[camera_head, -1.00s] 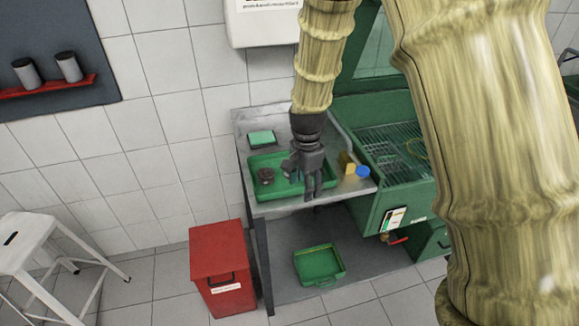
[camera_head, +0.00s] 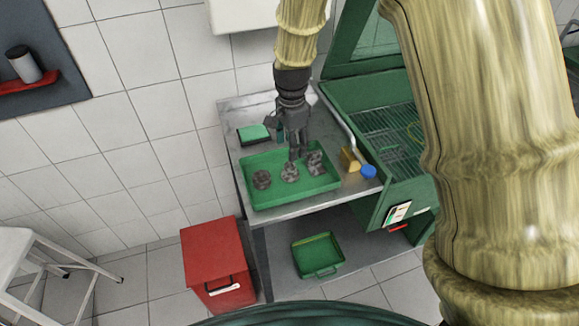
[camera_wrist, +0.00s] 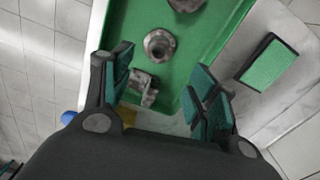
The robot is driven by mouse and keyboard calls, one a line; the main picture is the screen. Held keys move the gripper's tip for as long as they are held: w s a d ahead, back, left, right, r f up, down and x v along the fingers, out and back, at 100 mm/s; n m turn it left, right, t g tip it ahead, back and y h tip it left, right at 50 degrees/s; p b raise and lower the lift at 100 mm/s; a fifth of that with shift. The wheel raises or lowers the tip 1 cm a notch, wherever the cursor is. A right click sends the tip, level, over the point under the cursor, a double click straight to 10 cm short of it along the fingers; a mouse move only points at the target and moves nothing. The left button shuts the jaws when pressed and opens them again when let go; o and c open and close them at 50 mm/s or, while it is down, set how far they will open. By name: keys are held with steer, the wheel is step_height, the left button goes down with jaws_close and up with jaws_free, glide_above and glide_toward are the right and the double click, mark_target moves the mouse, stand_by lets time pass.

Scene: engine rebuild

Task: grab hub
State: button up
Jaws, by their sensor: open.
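Three grimy metal parts lie in a green tray (camera_head: 262,197) on the metal bench. The left one (camera_head: 262,180) is round, the middle one (camera_head: 290,173) sits near the tray's centre, and the right one (camera_head: 315,163) is irregular. In the wrist view, a flanged round part with a central hole, which looks like a hub (camera_wrist: 159,45), lies beyond my fingertips. A blocky part (camera_wrist: 142,88) shows between my fingers. My gripper (camera_head: 296,152) is open and empty, pointing down above the tray's back side. In the wrist view its teal-padded fingers (camera_wrist: 163,70) stand wide apart.
A yellow block (camera_head: 350,159) and blue cap (camera_head: 368,172) lie right of the tray, close to the green cabinet (camera_head: 400,193). A green pad (camera_head: 254,133) lies behind the tray. A red bin (camera_head: 215,262) stands on the floor; another green tray (camera_head: 317,255) is on the lower shelf.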

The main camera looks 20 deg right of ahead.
mark_target(290, 165)
steer(key=f, duration=0.1)
steer(key=a+f, duration=0.1)
steer(key=f, duration=0.1)
steer(key=shift+w+p, duration=0.1)
steer(key=shift+p, duration=0.25)
steer(key=shift+w+f, duration=0.1)
steer(key=shift+f, duration=0.2)
steer(key=shift+s+d+f, duration=0.15)
steer(key=shift+s+f, duration=0.1)
steer(key=shift+s, duration=0.05)
steer(key=shift+s+d+f+p, duration=0.1)
steer(key=shift+d+f+p, duration=0.1)
steer(key=shift+f+p, duration=1.45)
steer(key=shift+f, duration=0.85)
jaws_close()
steer(key=shift+r+b, duration=0.1)
steer(key=shift+b, duration=0.2)
